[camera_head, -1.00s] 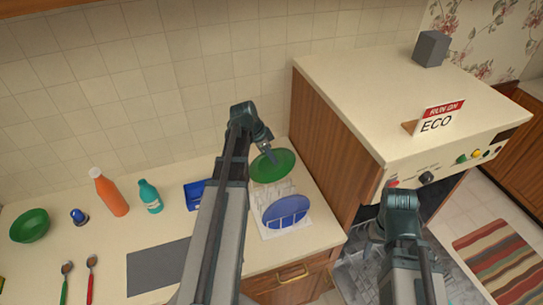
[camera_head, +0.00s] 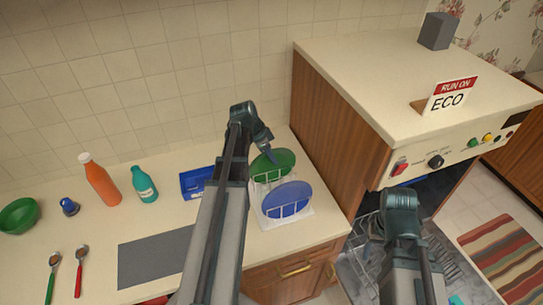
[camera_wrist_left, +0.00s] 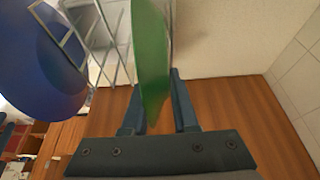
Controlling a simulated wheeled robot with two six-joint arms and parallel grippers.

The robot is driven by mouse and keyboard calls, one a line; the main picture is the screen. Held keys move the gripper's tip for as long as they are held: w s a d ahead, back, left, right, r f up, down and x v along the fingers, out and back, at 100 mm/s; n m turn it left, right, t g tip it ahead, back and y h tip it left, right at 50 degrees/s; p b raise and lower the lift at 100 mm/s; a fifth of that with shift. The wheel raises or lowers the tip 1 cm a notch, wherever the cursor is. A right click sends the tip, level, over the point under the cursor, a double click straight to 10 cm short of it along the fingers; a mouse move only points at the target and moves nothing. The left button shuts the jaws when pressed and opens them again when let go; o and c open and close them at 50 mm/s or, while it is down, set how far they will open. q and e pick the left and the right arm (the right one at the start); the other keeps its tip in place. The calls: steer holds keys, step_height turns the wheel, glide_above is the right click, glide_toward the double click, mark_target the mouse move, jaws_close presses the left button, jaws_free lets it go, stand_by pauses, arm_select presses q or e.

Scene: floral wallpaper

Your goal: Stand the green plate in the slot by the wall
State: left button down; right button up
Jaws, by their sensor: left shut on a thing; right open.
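The green plate (camera_head: 284,160) is at the back of the white dish rack (camera_head: 270,222), nearest the tiled wall. In the left wrist view the green plate (camera_wrist_left: 150,60) is seen nearly edge-on, between my fingers. My left gripper (camera_head: 269,153) is shut on its rim; the fingers show in the left wrist view (camera_wrist_left: 160,112). The plate's lower edge is partly hidden behind the rack wires, so I cannot tell how deep it sits. A blue plate (camera_head: 288,199) stands in the rack's front part. My right gripper (camera_head: 401,200) is open and empty, by the open dishwasher.
The wooden side of the dishwasher housing (camera_head: 335,130) rises just right of the rack. A blue tray (camera_head: 194,183), teal bottle (camera_head: 144,184), orange bottle (camera_head: 100,181) and green bowl (camera_head: 19,215) stand to the left. A grey mat (camera_head: 152,262) lies in front.

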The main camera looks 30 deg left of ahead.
arm_select(q)
steer(key=shift+f, duration=0.15)
steer(key=c, duration=0.6)
jaws_free()
steer(key=p+v, duration=1.2)
steer(key=v, duration=0.2)
steer(key=shift+p, duration=0.4)
steer(key=shift+f, duration=0.15)
